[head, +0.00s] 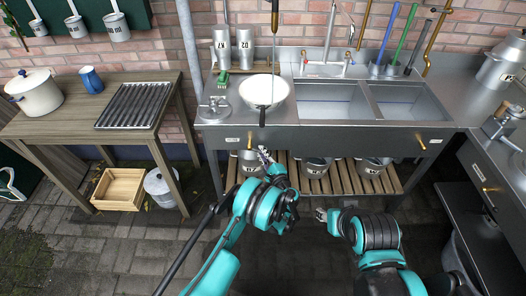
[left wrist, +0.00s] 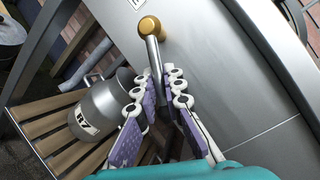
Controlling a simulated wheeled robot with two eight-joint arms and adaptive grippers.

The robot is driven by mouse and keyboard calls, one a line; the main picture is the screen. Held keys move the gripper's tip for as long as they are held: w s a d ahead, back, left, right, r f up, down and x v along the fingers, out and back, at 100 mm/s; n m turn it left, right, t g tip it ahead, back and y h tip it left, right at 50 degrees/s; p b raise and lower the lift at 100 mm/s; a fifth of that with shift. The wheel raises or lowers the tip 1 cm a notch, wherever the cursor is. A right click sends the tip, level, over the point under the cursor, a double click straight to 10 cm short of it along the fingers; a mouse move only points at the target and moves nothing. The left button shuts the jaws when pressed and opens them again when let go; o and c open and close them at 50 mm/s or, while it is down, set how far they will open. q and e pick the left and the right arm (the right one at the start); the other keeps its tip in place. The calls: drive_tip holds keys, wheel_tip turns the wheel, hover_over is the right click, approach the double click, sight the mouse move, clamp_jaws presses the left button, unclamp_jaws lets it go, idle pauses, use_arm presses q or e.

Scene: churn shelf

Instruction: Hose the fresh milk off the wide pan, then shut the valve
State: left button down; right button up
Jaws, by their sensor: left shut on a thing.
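The wide pan (head: 270,104) sits on the steel counter left of the sinks, its black handle pointing to the front edge. Its inside looks white; I cannot tell milk film from the pan's own colour. In the left wrist view, a metal valve lever with a brass knob (left wrist: 149,26) stands against the steel counter front. My left gripper (left wrist: 164,78) is shut on the lever's shaft below the knob. In the head view the left gripper (head: 265,156) is below the pan, at the counter front. My right gripper (head: 322,214) is low in front of the rack, small and apart from everything.
Two sink basins (head: 332,101) lie right of the pan. Metal cans (head: 315,168) stand on the slatted shelf below; one can (left wrist: 102,110) is close to my left gripper. A wooden table (head: 60,122) stands at left. Paved floor is clear in front.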

use_arm(q)
drive_tip(key=c, duration=1.6)
unclamp_jaws()
drive_tip(key=v, duration=0.7)
drive_tip(key=shift+s, duration=0.2)
drive_tip(key=shift+d, duration=0.15)
